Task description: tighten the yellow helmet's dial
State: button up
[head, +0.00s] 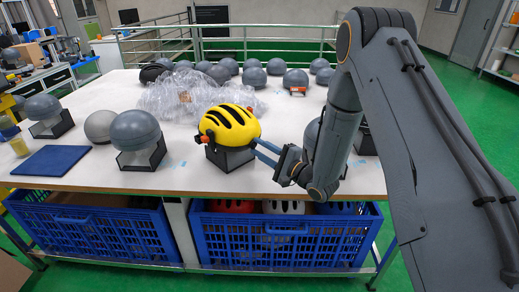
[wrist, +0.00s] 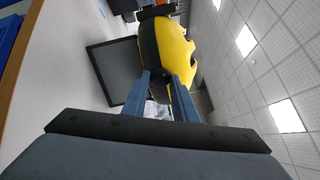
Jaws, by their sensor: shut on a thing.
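The yellow helmet (head: 230,124) with black vents sits on a dark stand (head: 230,157) near the front middle of the white table. It also shows in the wrist view (wrist: 172,45), where the picture is turned on its side. My gripper (head: 262,153) reaches in from the right, and its two blue fingers are at the helmet's right end. In the wrist view my gripper (wrist: 162,82) has its fingertips at the dark lower edge of the helmet. The dial is hidden between or behind the fingertips. Orange-red knobs (head: 203,138) show at the helmet's left end.
Grey headforms (head: 136,130) on stands are left of the helmet; several more stand behind. Clear plastic wrap (head: 185,95) lies behind the helmet. A blue mat (head: 50,160) lies at left. Blue crates (head: 240,240) holding helmets are below the table. A headform is partly behind my arm.

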jog(key=m, duration=0.6)
jog(key=shift+m, duration=0.3)
dwell(0.4)
jog(key=o, duration=1.1)
jog(key=shift+a, duration=0.1)
jog(key=b+v, duration=0.1)
jog(key=v, duration=0.7)
jog(key=shift+f+b, duration=0.1)
jog(key=shift+b, duration=0.25)
jog(key=shift+w, duration=0.1)
